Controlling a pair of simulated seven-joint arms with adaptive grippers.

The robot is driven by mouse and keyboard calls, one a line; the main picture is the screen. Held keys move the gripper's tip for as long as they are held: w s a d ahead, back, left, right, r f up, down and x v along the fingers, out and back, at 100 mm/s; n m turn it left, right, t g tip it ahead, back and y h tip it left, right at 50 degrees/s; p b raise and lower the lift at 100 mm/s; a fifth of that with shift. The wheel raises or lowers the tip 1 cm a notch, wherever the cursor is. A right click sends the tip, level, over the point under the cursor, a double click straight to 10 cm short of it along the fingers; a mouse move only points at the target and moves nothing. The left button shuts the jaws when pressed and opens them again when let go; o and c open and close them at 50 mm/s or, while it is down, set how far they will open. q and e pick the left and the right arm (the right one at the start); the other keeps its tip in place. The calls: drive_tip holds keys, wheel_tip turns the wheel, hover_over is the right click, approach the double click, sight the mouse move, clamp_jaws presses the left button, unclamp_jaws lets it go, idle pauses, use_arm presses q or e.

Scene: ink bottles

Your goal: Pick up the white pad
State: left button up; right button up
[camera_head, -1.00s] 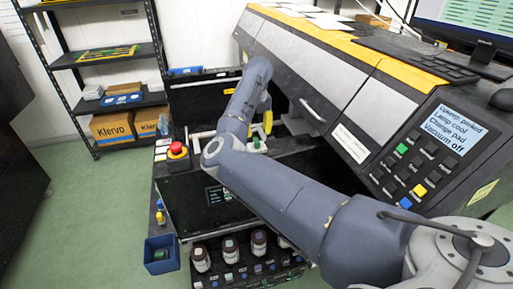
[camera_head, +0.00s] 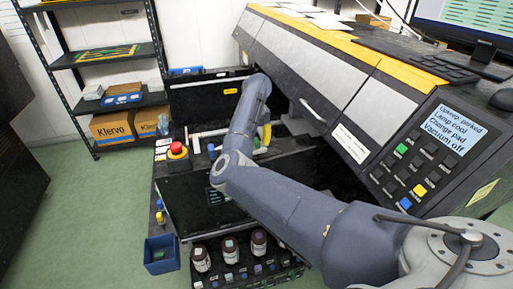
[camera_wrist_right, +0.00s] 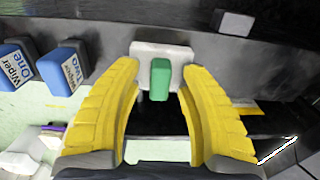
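The white pad (camera_wrist_right: 146,49) shows in the right wrist view as a pale block with a green piece (camera_wrist_right: 160,80) on its near side. My right gripper (camera_wrist_right: 160,72) has its two yellow fingers apart on either side of the green piece. Gaps show between the fingers and the green piece, so it is open and holds nothing. In the head view, a yellow finger of the right gripper (camera_head: 266,134) shows beside my forearm, inside the open machine. I cannot make out the pad clearly there. My left gripper is not in view.
Blue blocks labelled Wiper One (camera_wrist_right: 17,66) and Wiper Two (camera_wrist_right: 64,67) stand left of the pad. The machine's raised grey cover (camera_head: 310,75) is close to my arm. A red stop button (camera_head: 177,149), dark bottles (camera_head: 230,251) and a blue bin (camera_head: 162,255) are nearer.

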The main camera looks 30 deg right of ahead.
clamp_jaws()
drive_tip(key=shift+r, duration=0.2)
